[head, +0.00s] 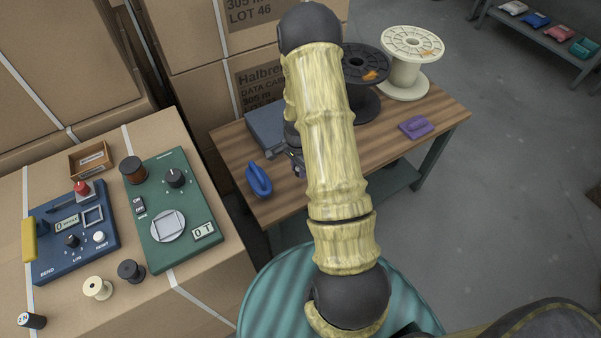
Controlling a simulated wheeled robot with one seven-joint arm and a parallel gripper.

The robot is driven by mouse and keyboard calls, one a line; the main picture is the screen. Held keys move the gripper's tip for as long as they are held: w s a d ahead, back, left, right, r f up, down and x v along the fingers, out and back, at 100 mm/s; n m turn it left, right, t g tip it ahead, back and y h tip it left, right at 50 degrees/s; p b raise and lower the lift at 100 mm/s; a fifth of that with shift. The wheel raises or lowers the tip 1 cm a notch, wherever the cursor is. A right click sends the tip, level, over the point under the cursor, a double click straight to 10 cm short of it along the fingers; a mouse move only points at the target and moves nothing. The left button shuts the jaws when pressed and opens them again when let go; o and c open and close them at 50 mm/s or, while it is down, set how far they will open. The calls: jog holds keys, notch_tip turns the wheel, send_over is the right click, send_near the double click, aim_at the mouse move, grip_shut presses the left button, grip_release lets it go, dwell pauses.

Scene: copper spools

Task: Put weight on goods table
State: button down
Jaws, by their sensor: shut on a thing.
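My gripper (296,160) shows only in part at the left edge of my forearm, above the wooden table (225,145). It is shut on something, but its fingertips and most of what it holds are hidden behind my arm. I cannot tell whether that is the weight. A blue object with a looped handle (258,180) is at the table's left front edge, left of my gripper. A purple object with a handle (415,127) lies on the table's right side.
A dark spool (367,65), a cream spool (405,75) and a grey-blue box (264,125) stand on the table. Cartons are behind. Blue (75,255) and green (165,250) control panels lie on a carton at left. Bare tabletop shows at right.

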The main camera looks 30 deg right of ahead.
jog(key=shift+w, duration=0.1)
jog(key=shift+a+f, duration=0.1)
jog(key=shift+f, duration=0.25)
notch_tip(320, 180, down, 2)
jog(key=shift+f, duration=0.5)
jog(key=shift+s, duration=0.2)
jog(key=c, duration=1.2)
grip_release()
jog(key=shift+f, duration=0.1)
